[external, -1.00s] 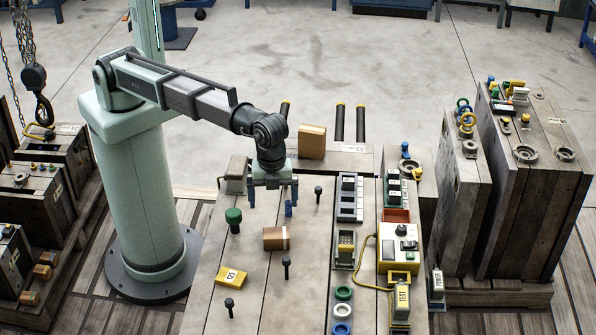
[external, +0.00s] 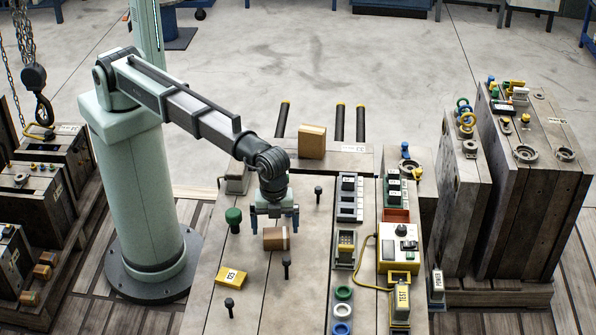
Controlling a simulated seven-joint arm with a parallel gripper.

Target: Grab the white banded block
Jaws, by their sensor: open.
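The white banded block (external: 276,239) is a small brown block with a pale band near its right end. It lies on the wooden bench top (external: 247,285). My gripper (external: 273,225) points down with its two fingers spread apart. It is empty and appears just above and behind the block, apart from it. How high the fingertips are above the bench is hard to tell.
A green knob (external: 233,220) stands left of my gripper, and dark bolts (external: 286,266) stand nearby. A yellow labelled block (external: 231,278) lies front left. A larger brown box (external: 312,142) stands behind. Switch strips and a yellow tester (external: 400,248) occupy the right side.

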